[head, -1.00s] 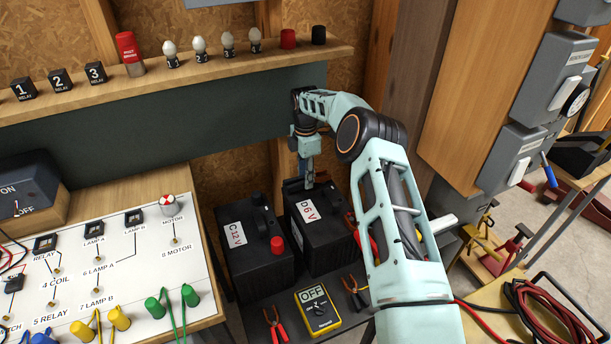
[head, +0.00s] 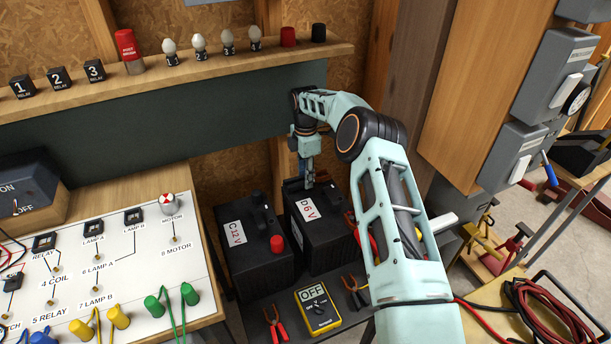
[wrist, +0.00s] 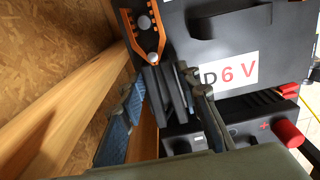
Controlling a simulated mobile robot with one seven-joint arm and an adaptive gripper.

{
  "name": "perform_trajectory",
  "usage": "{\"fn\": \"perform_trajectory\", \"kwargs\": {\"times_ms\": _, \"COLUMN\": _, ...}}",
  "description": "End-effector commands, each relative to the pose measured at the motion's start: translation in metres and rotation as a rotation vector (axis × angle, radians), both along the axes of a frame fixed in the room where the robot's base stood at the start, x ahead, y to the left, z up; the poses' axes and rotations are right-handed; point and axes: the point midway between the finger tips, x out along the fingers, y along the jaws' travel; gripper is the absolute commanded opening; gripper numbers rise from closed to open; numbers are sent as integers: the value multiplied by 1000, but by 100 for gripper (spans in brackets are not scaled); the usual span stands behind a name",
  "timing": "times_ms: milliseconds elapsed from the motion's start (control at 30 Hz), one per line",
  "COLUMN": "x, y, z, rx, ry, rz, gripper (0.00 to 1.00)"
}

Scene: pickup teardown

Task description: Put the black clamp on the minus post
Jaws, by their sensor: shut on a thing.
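My gripper (wrist: 162,88) is shut on the black handles of the black clamp (wrist: 152,48) in the wrist view. The clamp's orange-lined jaws point away from the fingers, at the edge of the battery labelled D 6 V (wrist: 205,30). A round grey post top (wrist: 143,22) shows between the jaws; whether they grip it or only surround it I cannot tell. In the head view my gripper (head: 309,182) points down at the back left corner of the D 6 V battery (head: 320,235). The post and clamp jaws are not clear there.
The C 12 V battery (head: 255,255) with a red cap stands close on the left. A yellow meter (head: 318,308) and red-handled clamps (head: 276,325) lie in front. A wooden shelf (head: 225,68) and wall are behind.

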Motion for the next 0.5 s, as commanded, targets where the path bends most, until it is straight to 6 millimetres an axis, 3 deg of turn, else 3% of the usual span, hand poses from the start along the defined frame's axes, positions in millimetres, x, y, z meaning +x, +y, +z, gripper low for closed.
{"fn": "perform_trajectory", "kwargs": {"times_ms": 500, "x": 0, "y": 0, "z": -11, "rx": 0, "ry": -1, "rz": 0, "gripper": 0}}
